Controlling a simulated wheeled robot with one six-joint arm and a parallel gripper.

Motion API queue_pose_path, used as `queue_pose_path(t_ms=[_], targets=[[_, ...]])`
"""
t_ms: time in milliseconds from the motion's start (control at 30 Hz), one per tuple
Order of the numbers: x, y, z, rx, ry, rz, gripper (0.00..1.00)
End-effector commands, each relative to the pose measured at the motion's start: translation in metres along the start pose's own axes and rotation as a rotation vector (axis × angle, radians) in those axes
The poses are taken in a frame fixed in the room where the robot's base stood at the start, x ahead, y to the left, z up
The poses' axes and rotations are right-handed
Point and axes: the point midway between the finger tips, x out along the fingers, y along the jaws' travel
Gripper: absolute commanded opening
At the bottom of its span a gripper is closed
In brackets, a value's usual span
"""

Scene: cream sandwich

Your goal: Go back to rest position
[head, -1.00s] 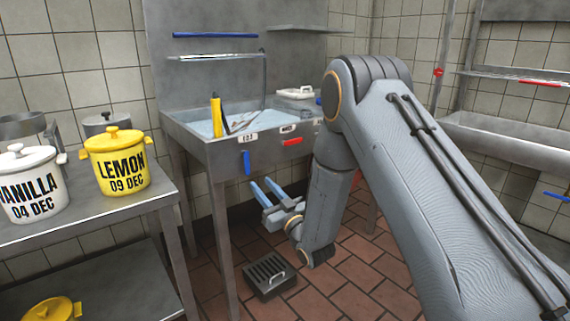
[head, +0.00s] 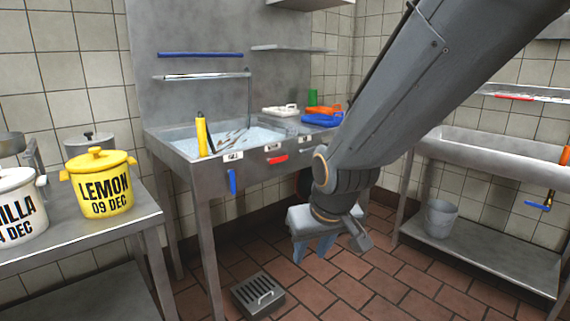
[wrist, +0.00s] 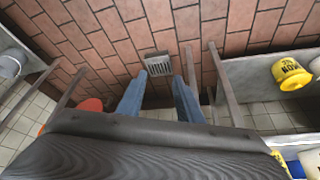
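My gripper (head: 311,250) hangs in front of the steel sink (head: 200,180), low over the tiled floor, with its blue fingers pointing down. In the wrist view my gripper (wrist: 159,78) has its two blue fingers apart, with nothing held between them. The floor and a drain grate show past the fingertips. My arm reaches in from the upper right of the head view.
A grated metal box (head: 258,295) sits on the floor in front of the sink. A yellow lemon pot (head: 100,183) and a vanilla pot (head: 15,215) stand on the left table. A bucket (head: 440,218) stands on the right lower shelf.

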Motion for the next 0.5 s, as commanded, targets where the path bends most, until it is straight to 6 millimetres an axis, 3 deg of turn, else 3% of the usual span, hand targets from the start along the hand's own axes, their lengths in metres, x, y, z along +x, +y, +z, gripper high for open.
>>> queue_pose_path(t_ms=[100, 200, 500], targets=[[-0.026, -0.003, 0.044, 0.019, -0.114, -0.009, 0.33], [-0.043, -0.006, 0.074, 0.030, -0.193, -0.018, 0.33], [-0.085, -0.016, 0.146, 0.050, -0.381, -0.049, 0.33]])
